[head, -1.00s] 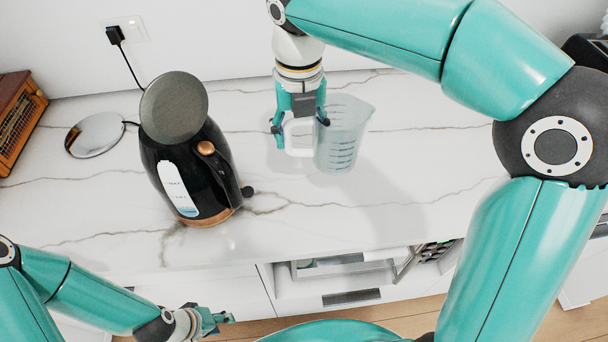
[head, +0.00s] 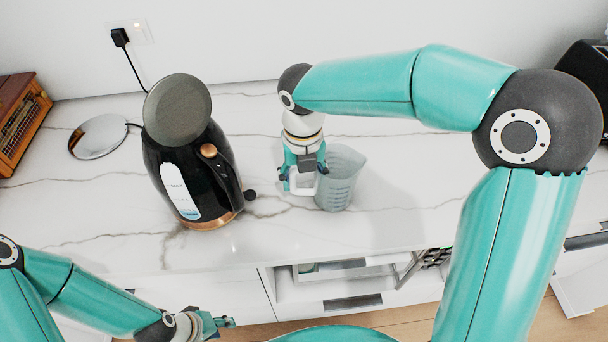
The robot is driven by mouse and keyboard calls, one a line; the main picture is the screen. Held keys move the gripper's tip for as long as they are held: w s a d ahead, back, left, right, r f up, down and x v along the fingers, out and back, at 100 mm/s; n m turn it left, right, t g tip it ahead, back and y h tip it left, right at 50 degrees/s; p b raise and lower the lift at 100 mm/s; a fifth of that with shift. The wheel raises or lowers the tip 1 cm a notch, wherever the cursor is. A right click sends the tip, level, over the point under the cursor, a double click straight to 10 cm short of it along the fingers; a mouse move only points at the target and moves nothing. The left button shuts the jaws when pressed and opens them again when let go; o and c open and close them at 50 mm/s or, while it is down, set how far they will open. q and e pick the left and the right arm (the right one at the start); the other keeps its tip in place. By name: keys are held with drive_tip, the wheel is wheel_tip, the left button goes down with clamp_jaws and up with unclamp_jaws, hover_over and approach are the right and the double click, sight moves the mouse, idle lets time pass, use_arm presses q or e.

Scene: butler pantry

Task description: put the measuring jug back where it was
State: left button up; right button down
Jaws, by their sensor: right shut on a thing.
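The measuring jug (head: 341,180) is a clear grey-blue jug with a white handle (head: 301,184) on its left side. It is upright at or just above the marble counter, right of the kettle; I cannot tell whether its base touches. My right gripper (head: 303,176) is shut on the jug's handle from above and behind. My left gripper (head: 213,322) is low at the front, below the counter's front edge and away from the jug. Its fingers are small and I cannot tell how they stand.
A black kettle (head: 174,180) with its grey lid raised stands left of the jug. A round kettle base (head: 99,137) lies behind it, with a cord to the wall plug (head: 120,37). A wooden radio (head: 22,118) is far left. An open drawer (head: 345,284) is below the counter.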

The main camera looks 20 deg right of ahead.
drive_tip(key=shift+f, duration=0.15)
drive_tip(key=shift+c, duration=1.4)
unclamp_jaws()
wheel_tip(320, 180, up, 12)
drive_tip(key=shift+r, duration=0.2)
drive_tip(key=shift+s, duration=0.15)
